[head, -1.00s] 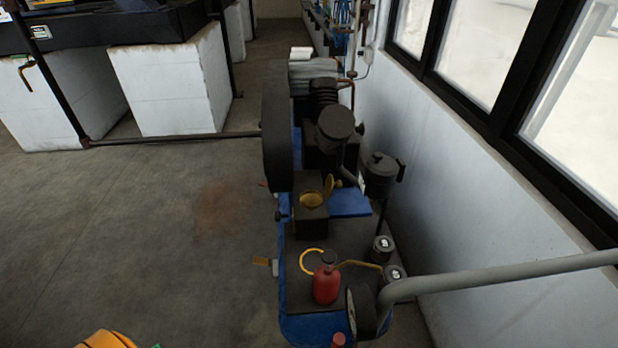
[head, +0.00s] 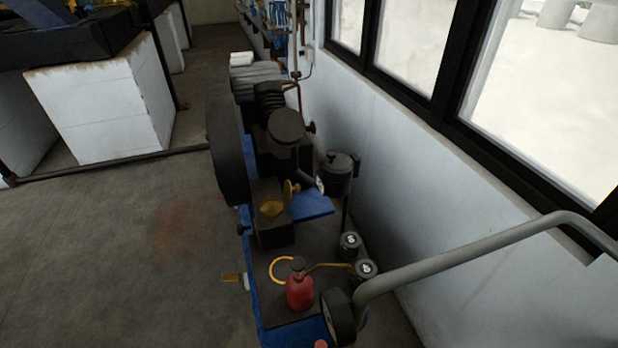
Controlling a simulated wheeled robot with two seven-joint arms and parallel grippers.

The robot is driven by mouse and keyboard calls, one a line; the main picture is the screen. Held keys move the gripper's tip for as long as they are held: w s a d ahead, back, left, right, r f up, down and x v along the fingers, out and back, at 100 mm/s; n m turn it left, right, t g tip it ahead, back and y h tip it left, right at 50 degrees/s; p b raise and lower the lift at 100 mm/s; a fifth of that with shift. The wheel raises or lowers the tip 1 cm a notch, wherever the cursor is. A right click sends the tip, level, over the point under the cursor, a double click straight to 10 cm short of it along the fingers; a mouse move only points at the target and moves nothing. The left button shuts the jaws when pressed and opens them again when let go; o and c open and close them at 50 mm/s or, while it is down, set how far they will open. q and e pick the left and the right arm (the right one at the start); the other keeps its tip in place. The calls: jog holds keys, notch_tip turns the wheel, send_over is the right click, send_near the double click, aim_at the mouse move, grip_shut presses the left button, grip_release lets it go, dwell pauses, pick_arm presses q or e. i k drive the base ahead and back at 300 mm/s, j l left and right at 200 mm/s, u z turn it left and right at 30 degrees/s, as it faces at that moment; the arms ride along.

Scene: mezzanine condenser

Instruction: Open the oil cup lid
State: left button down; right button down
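A brass-coloured round cup (head: 271,208), which looks like the oil cup, sits on top of a dark block (head: 275,233) on the blue-based machine. A small brass piece (head: 290,190) stands up at its right rear side. It looks like a lid tilted upright, but it is too small to tell how it joins the cup. A red oil can (head: 299,291) with a thin brass spout stands on the machine's dark deck, nearer than the cup. Neither of my grippers is in view.
A large black flywheel (head: 227,150) stands left of the machine's body. A grey curved handle (head: 450,255) crosses from the right. Two dark canisters (head: 349,244) and a black pot (head: 339,172) stand along the right side. Open floor (head: 120,260) lies to the left.

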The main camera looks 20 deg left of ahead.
aim_at(288, 188)
jog(key=i+j+z, duration=0.1)
jog(key=j+z, duration=0.2)
jog(key=j, duration=0.2)
jog(key=j+z, duration=0.25)
jog(key=j, duration=0.25)
jog(key=j+z, duration=0.3)
jog(key=j, duration=0.25)
jog(key=j+z, duration=0.25)
jog(key=j, duration=0.25)
jog(key=k+j+z, duration=0.1)
jog(key=j+z, duration=0.2)
jog(key=j, duration=0.2)
jog(key=k+j+z, duration=0.15)
jog(key=j+z, duration=0.15)
jog(key=j, duration=0.15)
